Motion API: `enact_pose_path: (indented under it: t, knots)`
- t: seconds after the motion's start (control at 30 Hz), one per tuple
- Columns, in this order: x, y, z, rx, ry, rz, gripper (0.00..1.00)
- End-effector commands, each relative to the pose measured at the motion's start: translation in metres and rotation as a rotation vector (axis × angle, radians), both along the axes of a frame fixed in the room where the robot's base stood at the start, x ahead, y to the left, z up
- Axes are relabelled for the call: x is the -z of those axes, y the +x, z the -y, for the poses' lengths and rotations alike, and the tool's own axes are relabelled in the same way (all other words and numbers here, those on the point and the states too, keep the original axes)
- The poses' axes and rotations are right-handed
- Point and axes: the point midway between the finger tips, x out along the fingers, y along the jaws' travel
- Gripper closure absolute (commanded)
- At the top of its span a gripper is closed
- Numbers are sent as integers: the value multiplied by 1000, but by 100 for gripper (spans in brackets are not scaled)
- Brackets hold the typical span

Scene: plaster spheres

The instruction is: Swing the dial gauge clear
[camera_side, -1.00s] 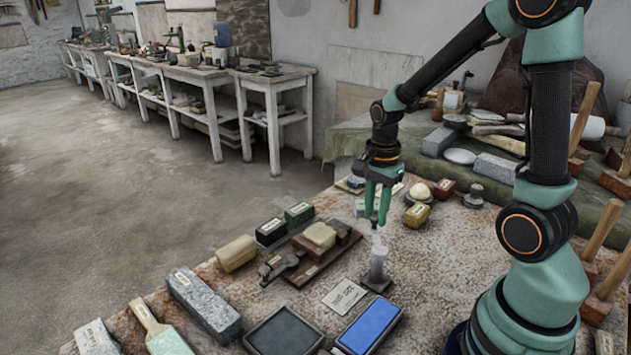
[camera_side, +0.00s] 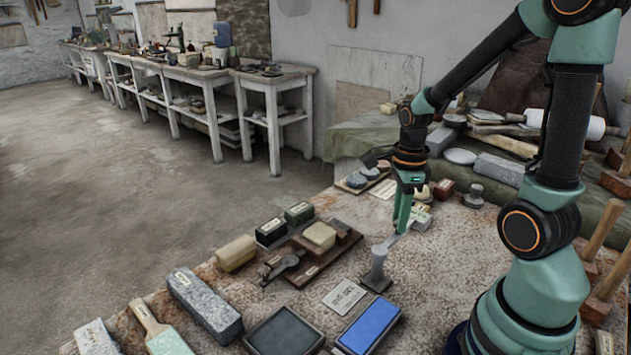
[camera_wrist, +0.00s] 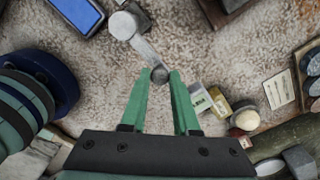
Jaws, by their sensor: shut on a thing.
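The dial gauge shows as a grey swing arm (camera_side: 388,242) on a short grey post (camera_side: 377,268) with a square foot, standing on the bench. In the wrist view the arm (camera_wrist: 146,49) runs from the pale round post top (camera_wrist: 124,25) down to a small dark round end (camera_wrist: 160,75). My gripper (camera_side: 400,229) points down at the arm's free end, right of the post. In the wrist view my gripper's green fingertips (camera_wrist: 160,80) are closed on that round end. No dial face can be made out.
A wooden board (camera_side: 345,243) with a cream block (camera_side: 319,235) and a metal fixture (camera_side: 284,264) lies left of the post. A blue stone (camera_side: 370,327) and a white card (camera_side: 344,296) lie in front. Small boxes and stones sit behind my gripper.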

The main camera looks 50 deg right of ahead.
Motion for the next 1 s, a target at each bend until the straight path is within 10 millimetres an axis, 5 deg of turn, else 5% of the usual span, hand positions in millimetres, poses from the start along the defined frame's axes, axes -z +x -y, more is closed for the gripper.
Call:
enact_pose_path:
  t: [0.57, 0.6, 0.67, 1.0]
  knots:
    - [-1, -2, 1, 35, -1, 1, 100]
    - [-1, -2, 1, 35, -1, 1, 63]
    - [-1, -2, 1, 34, -1, 1, 41]
    - [-1, -2, 0, 32, 0, 1, 41]
